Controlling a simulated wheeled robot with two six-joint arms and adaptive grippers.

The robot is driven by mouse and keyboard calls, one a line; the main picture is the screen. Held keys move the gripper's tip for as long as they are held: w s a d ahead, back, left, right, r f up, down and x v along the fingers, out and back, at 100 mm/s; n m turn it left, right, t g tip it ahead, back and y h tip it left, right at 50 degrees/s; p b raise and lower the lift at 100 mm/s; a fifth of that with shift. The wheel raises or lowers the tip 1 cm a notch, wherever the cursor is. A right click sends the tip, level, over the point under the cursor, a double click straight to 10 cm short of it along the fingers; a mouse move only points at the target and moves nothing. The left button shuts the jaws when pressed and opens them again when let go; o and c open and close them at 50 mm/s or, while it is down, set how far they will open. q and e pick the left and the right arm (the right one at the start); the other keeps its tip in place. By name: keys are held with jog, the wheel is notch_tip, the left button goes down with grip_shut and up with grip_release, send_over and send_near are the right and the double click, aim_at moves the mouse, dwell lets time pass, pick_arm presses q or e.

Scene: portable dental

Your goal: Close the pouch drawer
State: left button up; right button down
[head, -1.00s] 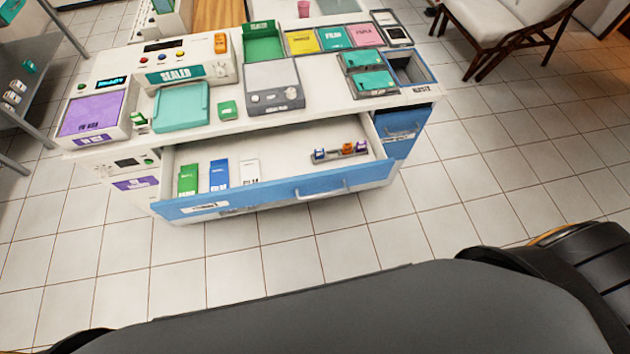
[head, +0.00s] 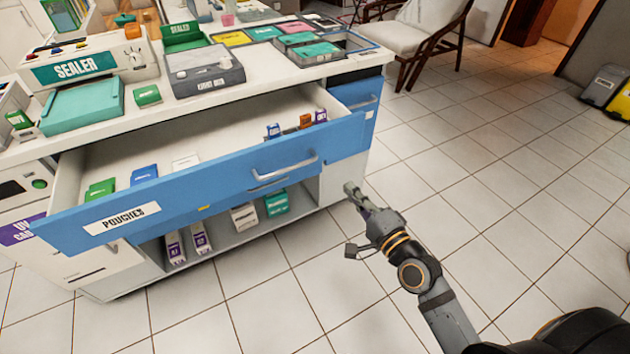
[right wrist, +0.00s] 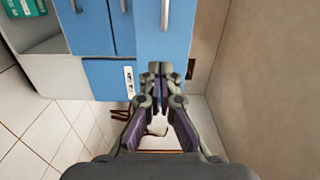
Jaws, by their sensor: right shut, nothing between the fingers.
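The pouch drawer (head: 205,193) is pulled well out of the white counter unit in the head view. Its blue front carries a "POUCHES" label (head: 121,217) at the left and a silver bar handle (head: 285,165) right of the middle. Green, blue and white packs and a row of small coloured items lie inside it. My right gripper (head: 352,190) is shut and empty, to the right of the drawer handle and apart from it, beside the unit's right end. In the right wrist view its fingers (right wrist: 160,70) are together in front of blue fronts. My left gripper is not in view.
The countertop (head: 270,92) holds a sealer (head: 90,65), a grey box (head: 203,72) and several trays. An open shelf with boxes (head: 276,203) lies below the drawer. A chair (head: 425,40) stands behind.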

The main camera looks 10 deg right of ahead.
jog(key=b, duration=0.1)
send_near(317, 149)
jog(key=x, duration=0.6)
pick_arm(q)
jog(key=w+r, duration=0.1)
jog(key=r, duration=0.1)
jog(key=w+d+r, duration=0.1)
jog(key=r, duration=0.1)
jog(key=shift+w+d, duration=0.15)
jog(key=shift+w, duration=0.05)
pick_arm(e)
jog(key=shift+w+a, duration=0.1)
jog(key=shift+w, duration=0.35)
